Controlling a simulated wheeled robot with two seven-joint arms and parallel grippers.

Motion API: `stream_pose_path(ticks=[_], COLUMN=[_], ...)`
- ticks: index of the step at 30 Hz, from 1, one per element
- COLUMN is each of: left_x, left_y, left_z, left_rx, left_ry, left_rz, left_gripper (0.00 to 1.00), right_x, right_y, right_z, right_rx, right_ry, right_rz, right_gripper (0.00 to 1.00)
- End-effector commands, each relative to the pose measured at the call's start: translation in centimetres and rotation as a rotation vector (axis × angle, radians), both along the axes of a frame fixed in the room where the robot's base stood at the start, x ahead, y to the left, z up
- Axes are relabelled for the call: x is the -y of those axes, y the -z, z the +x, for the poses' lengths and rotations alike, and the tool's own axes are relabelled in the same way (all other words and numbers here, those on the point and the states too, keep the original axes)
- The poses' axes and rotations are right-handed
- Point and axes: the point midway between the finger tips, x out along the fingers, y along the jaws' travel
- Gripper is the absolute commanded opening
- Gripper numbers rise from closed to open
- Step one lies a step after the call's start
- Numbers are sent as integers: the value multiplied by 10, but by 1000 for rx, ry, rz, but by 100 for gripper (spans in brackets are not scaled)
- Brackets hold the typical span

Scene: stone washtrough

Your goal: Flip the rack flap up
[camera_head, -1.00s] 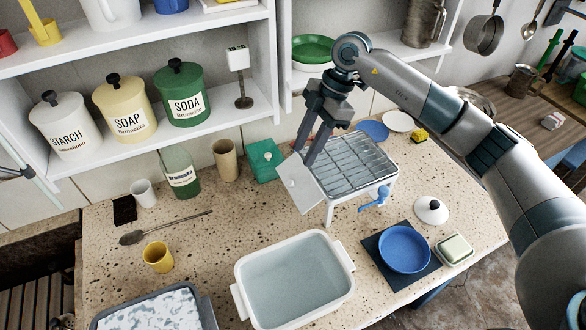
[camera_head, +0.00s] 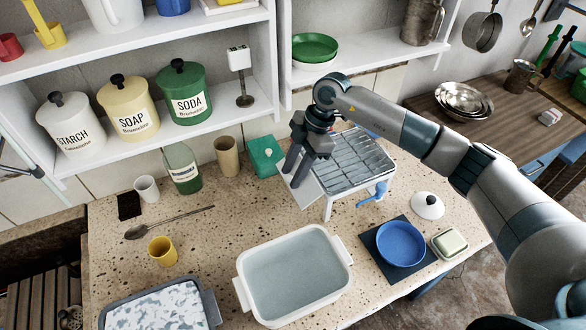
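The wire rack (camera_head: 362,165) is a pale metal frame on white legs, standing on the speckled stone counter. Its flap (camera_head: 311,194) is a plain pale panel at the rack's left side, sloping down and outward. My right gripper (camera_head: 293,177) reaches in from the right over the rack, with its fingers pointing down at the flap. Its two dark fingers are apart, with a gap between them. They cover part of the flap, and I cannot tell whether they touch it. My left gripper is not in view.
A teal box (camera_head: 265,156) and a tan cup (camera_head: 227,156) stand close behind and left of the flap. A white basin (camera_head: 246,262) is in front. A blue bowl (camera_head: 401,243) and a white lid (camera_head: 428,206) are to the right. Shelves overhang the back.

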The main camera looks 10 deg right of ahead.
Motion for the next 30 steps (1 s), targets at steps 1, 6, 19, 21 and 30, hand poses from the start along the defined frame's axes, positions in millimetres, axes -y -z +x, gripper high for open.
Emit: stream_pose_path(ticks=[1,6,19,21,30], left_x=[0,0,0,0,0], left_y=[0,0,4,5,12], left_z=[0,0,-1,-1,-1], left_rx=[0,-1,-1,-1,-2], left_ry=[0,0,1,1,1], left_rz=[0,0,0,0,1], left_gripper=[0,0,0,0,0], right_x=[0,0,3,4,9], right_y=[0,0,-3,-4,-14], right_z=[0,0,2,2,4], right_rx=[0,1,-11,-18,-55], right_ry=[0,1,5,6,8], right_rz=[0,0,69,102,303], right_gripper=[20,0,0,0,0])
